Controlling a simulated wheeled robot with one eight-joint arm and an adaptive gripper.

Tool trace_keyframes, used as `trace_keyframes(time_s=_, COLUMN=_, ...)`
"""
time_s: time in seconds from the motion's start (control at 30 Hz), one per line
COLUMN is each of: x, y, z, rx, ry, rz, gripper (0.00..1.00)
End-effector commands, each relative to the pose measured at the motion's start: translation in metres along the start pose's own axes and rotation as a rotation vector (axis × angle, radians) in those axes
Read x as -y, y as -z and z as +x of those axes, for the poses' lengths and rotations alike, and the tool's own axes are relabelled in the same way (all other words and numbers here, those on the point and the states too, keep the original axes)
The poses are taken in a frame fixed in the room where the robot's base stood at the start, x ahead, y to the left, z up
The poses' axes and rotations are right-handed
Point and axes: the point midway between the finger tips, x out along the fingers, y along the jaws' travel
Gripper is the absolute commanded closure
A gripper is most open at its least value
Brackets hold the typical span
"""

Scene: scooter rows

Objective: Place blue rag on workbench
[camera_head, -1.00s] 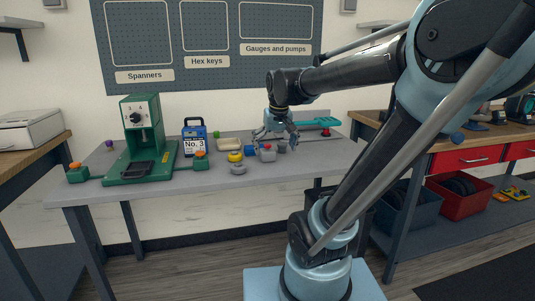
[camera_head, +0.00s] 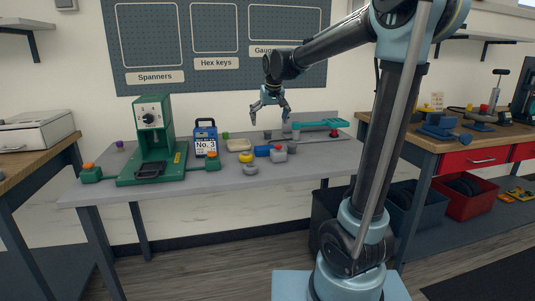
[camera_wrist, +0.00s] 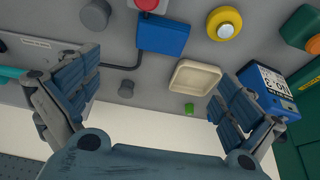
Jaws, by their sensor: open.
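A flat blue rectangular piece (camera_head: 263,151), which may be the blue rag, lies on the grey workbench (camera_head: 215,185) among small items. It also shows in the wrist view (camera_wrist: 163,35), at the top, beside a thin black cable. I cannot tell for sure that it is cloth. My gripper (camera_head: 270,118) is open and empty above the back of the bench. In the wrist view my gripper (camera_wrist: 158,75) has its fingers spread wide, with nothing between them but the bench surface and small items below.
A green machine (camera_head: 152,140) and a blue No. 3 box (camera_head: 205,140) stand on the left. A yellow ring (camera_head: 246,157), a beige tray (camera_wrist: 195,77) and a red-topped grey piece (camera_head: 278,154) lie near the blue piece. The front bench strip is clear.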

Motion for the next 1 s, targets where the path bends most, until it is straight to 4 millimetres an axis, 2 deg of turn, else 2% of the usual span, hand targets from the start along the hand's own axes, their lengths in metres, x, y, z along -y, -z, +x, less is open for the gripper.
trace_keyframes(time_s=0.43, x=0.001, y=0.0, z=0.077, rx=0.0, ry=0.0, rz=-0.001, gripper=0.0)
trace_keyframes(time_s=0.6, x=0.001, y=0.0, z=0.094, rx=0.0, ry=0.001, rz=-0.002, gripper=0.0)
trace_keyframes(time_s=0.83, x=0.002, y=-0.001, z=0.105, rx=0.0, ry=0.001, rz=-0.002, gripper=0.0)
trace_keyframes(time_s=1.0, x=0.003, y=-0.001, z=0.126, rx=0.0, ry=0.001, rz=-0.002, gripper=0.0)
